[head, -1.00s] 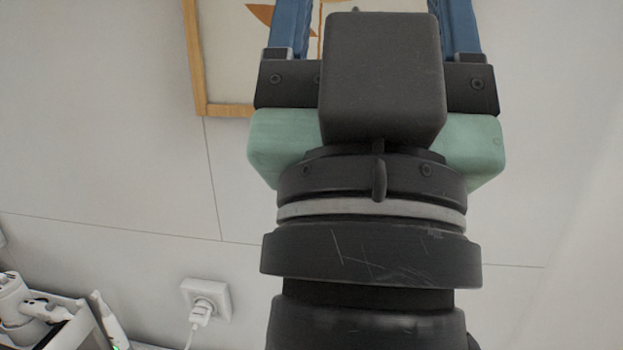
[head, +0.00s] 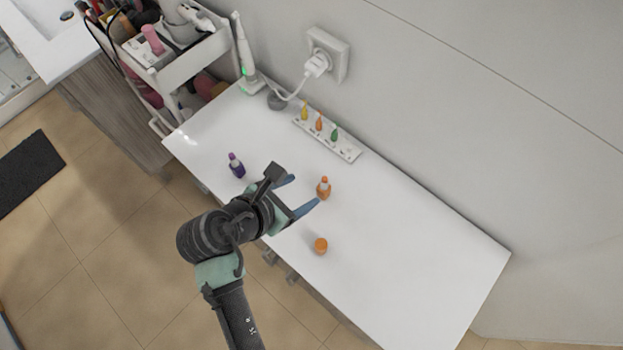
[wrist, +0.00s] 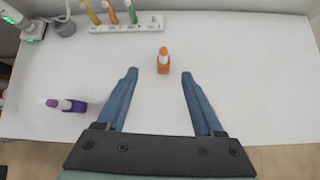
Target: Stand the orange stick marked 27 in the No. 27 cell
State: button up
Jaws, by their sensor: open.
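A small orange item (head: 323,188) with a pale band and orange tip stands upright on the white table; it also shows in the wrist view (wrist: 163,61). No number is readable on it. My gripper (head: 305,190) is open and empty, its blue fingers pointing toward this item. In the wrist view the item appears just beyond the gap between the fingertips, nearer the middle. A white strip rack (head: 350,154) lies by the wall and holds a yellow, an orange (head: 319,122) and a green stick. Its cell numbers are too small to read.
A purple item (head: 236,165) stands to the left; an orange round piece (head: 320,245) sits near the front edge. A white-and-green device (head: 245,62) and a plugged socket (head: 327,55) are at the back. The table's right part is clear.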

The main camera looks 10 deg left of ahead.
aim_at(322, 189)
jog(key=shift+n, duration=0.6)
jog(key=x, duration=0.4)
jog(key=s+f+x, duration=0.1)
jog(key=x, duration=0.8)
jog(key=shift+s+a+f+p, duration=0.15)
jog(key=shift+s+f+p, duration=0.15)
jog(key=shift+s+p, duration=0.05)
grip_shut()
